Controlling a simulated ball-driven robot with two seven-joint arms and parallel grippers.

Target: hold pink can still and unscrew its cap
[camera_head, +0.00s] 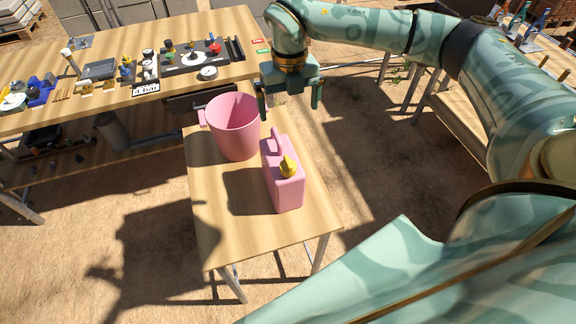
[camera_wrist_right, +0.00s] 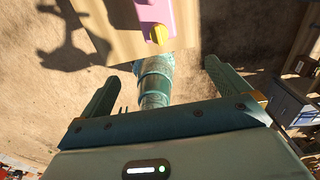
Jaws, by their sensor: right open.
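The pink can (camera_head: 284,188) stands upright on a small wooden table, its handle at the top. Its yellow cap (camera_head: 288,167) sits on the side facing me. My right gripper (camera_head: 291,106) is open and empty, beyond the can and above the table's far right edge, touching nothing. In the right wrist view the can (camera_wrist_right: 154,12) is at the top edge, partly cut off, with its cap (camera_wrist_right: 158,35) visible beyond the open fingers (camera_wrist_right: 160,72). My left gripper is in neither view.
A pink bucket (camera_head: 236,127) stands on the small table (camera_head: 225,227), just left of the can. A long workbench (camera_head: 203,95) with tools and gauges lies behind. The small table's near end is clear. Another bench (camera_head: 455,130) stands at the right.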

